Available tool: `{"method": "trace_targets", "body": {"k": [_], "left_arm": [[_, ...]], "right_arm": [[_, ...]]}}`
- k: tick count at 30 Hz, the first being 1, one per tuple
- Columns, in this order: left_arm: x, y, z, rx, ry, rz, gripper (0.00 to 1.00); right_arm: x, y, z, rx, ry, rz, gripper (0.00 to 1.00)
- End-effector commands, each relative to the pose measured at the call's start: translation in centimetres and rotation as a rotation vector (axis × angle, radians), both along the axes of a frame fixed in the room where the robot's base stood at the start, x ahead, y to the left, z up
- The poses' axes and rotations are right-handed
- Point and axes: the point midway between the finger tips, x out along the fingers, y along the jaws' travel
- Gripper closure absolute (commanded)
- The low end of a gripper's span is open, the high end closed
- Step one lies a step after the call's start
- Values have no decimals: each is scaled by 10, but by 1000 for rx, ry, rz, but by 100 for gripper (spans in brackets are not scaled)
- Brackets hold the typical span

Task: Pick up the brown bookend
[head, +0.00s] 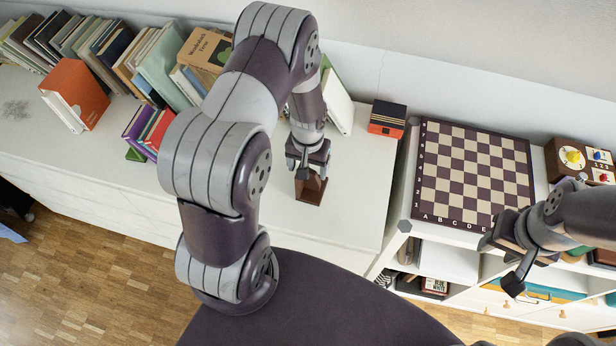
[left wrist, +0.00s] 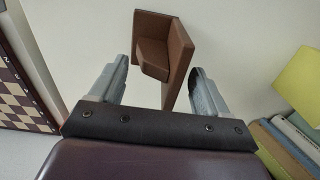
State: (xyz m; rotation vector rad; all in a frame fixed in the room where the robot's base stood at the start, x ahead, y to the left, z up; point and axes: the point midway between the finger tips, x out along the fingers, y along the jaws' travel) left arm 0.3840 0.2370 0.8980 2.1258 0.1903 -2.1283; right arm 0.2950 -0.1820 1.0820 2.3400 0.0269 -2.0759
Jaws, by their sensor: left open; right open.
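The brown bookend (head: 311,189) stands on the white cabinet top, directly below my left gripper (head: 308,164) in the head view. In the left wrist view the bookend (left wrist: 164,50) shows as an L-shaped brown block with an upright plate. My left gripper (left wrist: 158,85) is open there, with one finger on each side of the bookend's near part. Whether the fingers touch it I cannot tell. The gripper hides part of the bookend in the head view. My right gripper (head: 497,262) is open and empty, over the front of the shelf at the right.
Rows of books (head: 140,55) line the back left of the cabinet, with an orange book (head: 84,91) in front. A small dark and orange box (head: 387,118) and a chessboard (head: 473,172) are to the right. The cabinet top (head: 355,200) around the bookend is clear.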

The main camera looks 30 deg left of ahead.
Motion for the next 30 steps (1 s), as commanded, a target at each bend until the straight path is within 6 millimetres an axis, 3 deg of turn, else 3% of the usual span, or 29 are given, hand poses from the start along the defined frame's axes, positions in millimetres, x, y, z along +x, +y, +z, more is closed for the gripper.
{"method": "trace_targets", "body": {"k": [7,14,30], "left_arm": [[1,0,-4,0,-2,0,24],[0,0,-4,0,-2,0,99],[1,1,7,1,-5,0,100]], "right_arm": [[0,0,0,0,1,0,57],[0,0,0,0,0,0,57],[0,0,-3,0,0,0,57]]}}
